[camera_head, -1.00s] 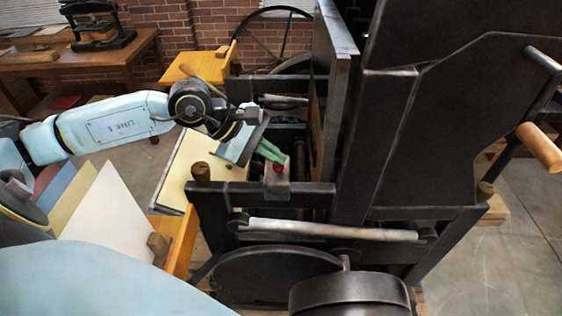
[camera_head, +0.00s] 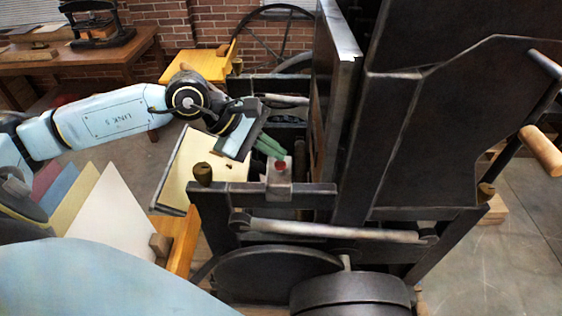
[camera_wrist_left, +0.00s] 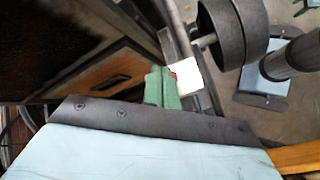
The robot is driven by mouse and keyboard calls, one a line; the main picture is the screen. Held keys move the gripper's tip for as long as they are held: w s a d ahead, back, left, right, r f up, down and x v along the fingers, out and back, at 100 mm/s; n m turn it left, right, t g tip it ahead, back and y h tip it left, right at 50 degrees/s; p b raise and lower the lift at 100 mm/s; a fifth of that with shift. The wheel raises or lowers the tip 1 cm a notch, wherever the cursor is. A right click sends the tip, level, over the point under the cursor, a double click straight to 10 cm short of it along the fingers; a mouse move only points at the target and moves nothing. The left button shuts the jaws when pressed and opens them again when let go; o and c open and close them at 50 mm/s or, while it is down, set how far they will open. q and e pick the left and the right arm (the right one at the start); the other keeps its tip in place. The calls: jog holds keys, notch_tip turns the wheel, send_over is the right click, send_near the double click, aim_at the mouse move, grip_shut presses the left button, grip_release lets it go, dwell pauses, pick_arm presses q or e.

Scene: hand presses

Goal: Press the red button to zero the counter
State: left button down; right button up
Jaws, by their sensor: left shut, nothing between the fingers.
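The red button (camera_head: 280,165) sits on top of a small grey box (camera_head: 279,186), the counter, on the dark frame of the press. My left gripper (camera_head: 282,154) is shut and empty, its green fingers pointing down right, with the tips just behind and above the button. In the left wrist view, the green fingers (camera_wrist_left: 161,88) lie together and partly hide the red button (camera_wrist_left: 173,75), which shows as a sliver beside the tips. I cannot tell if the tips touch it. The counter's face is not readable.
The black press (camera_head: 420,130) with an upright plate rises close to the right of my gripper. A rail with a pale roller (camera_head: 330,231) and dark wheels lie in front. Paper sheets (camera_head: 110,220) lean at left. A wooden table (camera_head: 90,60) stands behind.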

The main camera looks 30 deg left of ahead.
pick_arm(q)
jog(key=shift+a+r+p, duration=0.1)
jog(key=shift+r+p, duration=0.85)
jog(key=shift+r, duration=1.45)
